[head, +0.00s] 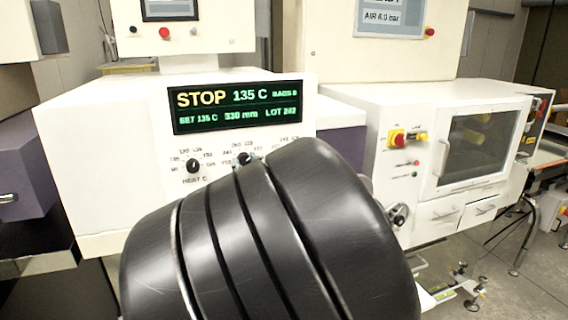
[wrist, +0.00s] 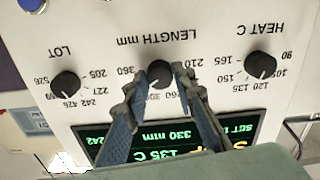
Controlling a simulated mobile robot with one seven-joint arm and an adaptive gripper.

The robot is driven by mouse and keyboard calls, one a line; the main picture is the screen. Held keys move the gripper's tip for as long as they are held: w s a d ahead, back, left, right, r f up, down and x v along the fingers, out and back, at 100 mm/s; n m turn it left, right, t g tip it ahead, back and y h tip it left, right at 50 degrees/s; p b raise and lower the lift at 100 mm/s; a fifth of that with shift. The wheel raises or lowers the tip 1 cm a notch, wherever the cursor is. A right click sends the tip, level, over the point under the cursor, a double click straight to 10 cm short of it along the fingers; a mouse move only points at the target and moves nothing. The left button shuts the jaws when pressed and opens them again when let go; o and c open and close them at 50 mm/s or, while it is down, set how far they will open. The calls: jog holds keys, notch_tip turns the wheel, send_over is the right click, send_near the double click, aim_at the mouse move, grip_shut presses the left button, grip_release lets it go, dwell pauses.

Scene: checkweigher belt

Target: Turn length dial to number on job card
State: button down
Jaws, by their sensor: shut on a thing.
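The length dial (wrist: 159,73) is a dark round knob on a white panel, upside down in the wrist view under the label LENGTH mm. My gripper (wrist: 160,77) has one finger on each side of it and is shut on it. Numbers such as 360, 210 and 260 show around the dial; the fingers cover part of the scale. The dark display (head: 238,107) reads STOP, 135 C, SET 135 C, 330 mm and LOT 242. I cannot make out a job card.
The heat dial (wrist: 262,65) and the lot dial (wrist: 66,85) sit on either side of the length dial. A white machine with a windowed door (head: 477,140) and a red and yellow switch (head: 398,138) stands to the right in the head view.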

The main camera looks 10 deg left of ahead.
jog(key=shift+f+n+b, duration=0.1)
jog(key=shift+n+b, duration=0.3)
jog(key=shift+b, duration=1.4)
jog(key=n+b, duration=0.2)
jog(key=b, duration=0.1)
jog(key=shift+f+b, duration=0.1)
jog(key=shift+b, duration=0.25)
jog(key=n+b, duration=0.3)
jog(key=n, duration=0.1)
jog(key=shift+n, duration=0.4)
jog(key=n+b, duration=0.3)
jog(key=n, duration=0.1)
jog(key=shift+n+b, duration=0.3)
jog(key=n+b, duration=0.4)
jog(key=n, duration=0.2)
jog(key=n+b, duration=0.4)
jog(key=b, duration=0.1)
jog(key=shift+r+n, duration=0.2)
jog(key=shift+n, duration=0.1)
jog(key=shift+r+n+b, duration=0.15)
jog(key=shift+n+b, duration=0.35)
jog(key=shift+b, duration=0.1)
jog(key=shift+r, duration=0.15)
